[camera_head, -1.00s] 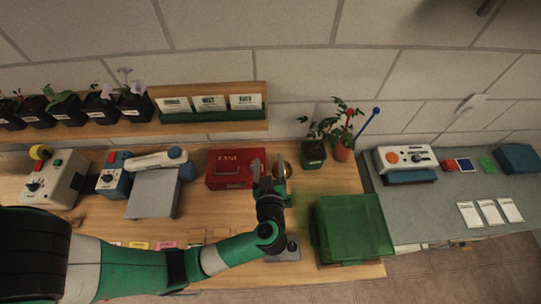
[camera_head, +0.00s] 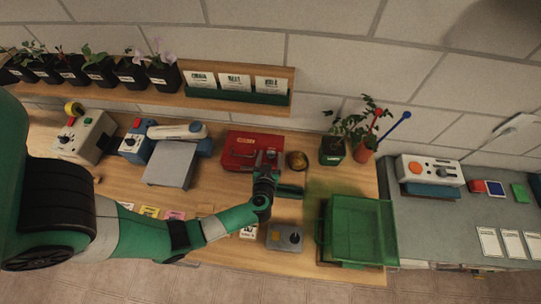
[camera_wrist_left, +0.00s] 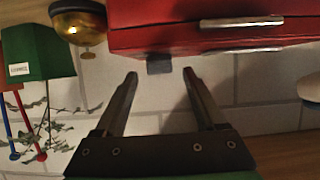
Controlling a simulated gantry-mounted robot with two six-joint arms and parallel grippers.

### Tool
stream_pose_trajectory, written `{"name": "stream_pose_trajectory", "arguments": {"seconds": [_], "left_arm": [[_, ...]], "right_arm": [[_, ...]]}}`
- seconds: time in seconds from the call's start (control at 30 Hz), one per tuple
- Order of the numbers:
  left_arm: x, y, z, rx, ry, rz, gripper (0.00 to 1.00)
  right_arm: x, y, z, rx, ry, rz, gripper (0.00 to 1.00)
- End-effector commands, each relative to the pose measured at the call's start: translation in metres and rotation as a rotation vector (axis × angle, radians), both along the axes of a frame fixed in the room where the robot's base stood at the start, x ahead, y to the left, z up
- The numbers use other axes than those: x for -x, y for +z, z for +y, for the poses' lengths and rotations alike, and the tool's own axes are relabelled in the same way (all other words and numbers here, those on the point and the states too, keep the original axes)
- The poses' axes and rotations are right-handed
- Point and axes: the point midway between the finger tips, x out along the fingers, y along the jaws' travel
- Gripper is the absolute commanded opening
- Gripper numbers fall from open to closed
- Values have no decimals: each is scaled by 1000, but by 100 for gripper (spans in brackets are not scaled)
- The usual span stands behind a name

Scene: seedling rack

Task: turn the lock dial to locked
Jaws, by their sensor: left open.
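The red cash box (camera_head: 243,158) stands on the wooden bench. My left gripper (camera_head: 266,158) is over its right front part, jaws open and empty. In the left wrist view the open fingers (camera_wrist_left: 160,75) point at the red box (camera_wrist_left: 200,32). The box shows a silver handle (camera_wrist_left: 243,22) there. A small grey tab (camera_wrist_left: 159,64) at the box's edge lies between the fingertips, apart from both. I cannot tell whether this tab is the lock dial or how a dial is set. My right gripper is not in view.
A brass bell (camera_head: 297,160) stands close right of the box. A grey box with a knob (camera_head: 285,237) and a green crate (camera_head: 357,229) are nearer the front. A grey scale (camera_head: 170,164) stands left. Potted plants (camera_head: 332,151) stand behind right.

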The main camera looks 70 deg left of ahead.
Motion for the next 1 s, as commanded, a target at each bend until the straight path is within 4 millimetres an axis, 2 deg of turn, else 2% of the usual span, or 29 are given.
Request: {"name": "stream_pose_trajectory", "arguments": {"seconds": [0.1,0.37,0.47,0.7,0.8,1.0], "left_arm": [[-4,-5,9,0,1,0,72],[-6,-5,11,1,-1,-1,72],[-6,-5,11,0,0,-1,58],[-6,-5,11,0,0,-1,15],[-6,-5,11,0,0,-1,0],[-6,-4,11,0,4,-1,0]], "right_arm": [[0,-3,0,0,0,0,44],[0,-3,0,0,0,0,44],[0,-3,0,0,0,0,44],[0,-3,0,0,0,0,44],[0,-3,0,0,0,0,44],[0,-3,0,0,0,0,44]]}}
